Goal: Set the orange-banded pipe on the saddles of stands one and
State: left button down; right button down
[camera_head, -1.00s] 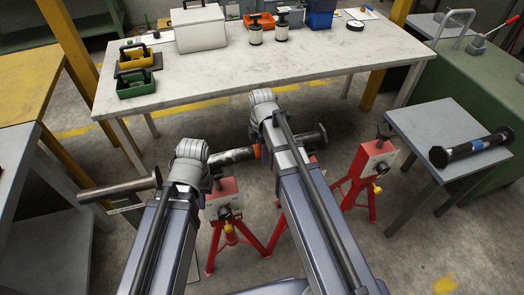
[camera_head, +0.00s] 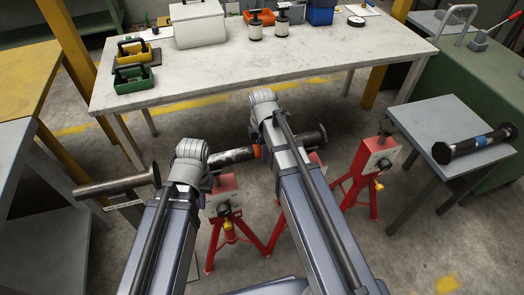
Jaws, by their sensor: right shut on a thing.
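The orange-banded pipe (camera_head: 237,155) runs across the view under both my wrists, with a dark flange (camera_head: 321,135) at its right end. Its orange band shows just left of my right wrist. A grey tube with a flange (camera_head: 118,184) sticks out left of my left wrist, roughly in line with it. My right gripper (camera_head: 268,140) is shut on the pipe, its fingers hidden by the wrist. My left gripper (camera_head: 196,172) is at the pipe's left part; its fingers are hidden too. Red stands (camera_head: 222,198) (camera_head: 376,158) are below and right. Whether the pipe touches a saddle is hidden.
A blue-banded flanged pipe (camera_head: 476,144) lies on a small grey table (camera_head: 415,122) at right. A long workbench (camera_head: 215,75) with toolboxes and a white case (camera_head: 198,24) stands behind. A yellow-topped table (camera_head: 30,65) is at left.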

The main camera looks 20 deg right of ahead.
jog(key=shift+c, duration=0.4)
grip_release()
jog(key=shift+r, duration=0.15)
notch_tip(320, 180, up, 8)
jog(key=p, duration=0.8)
jog(key=shift+f, duration=0.2)
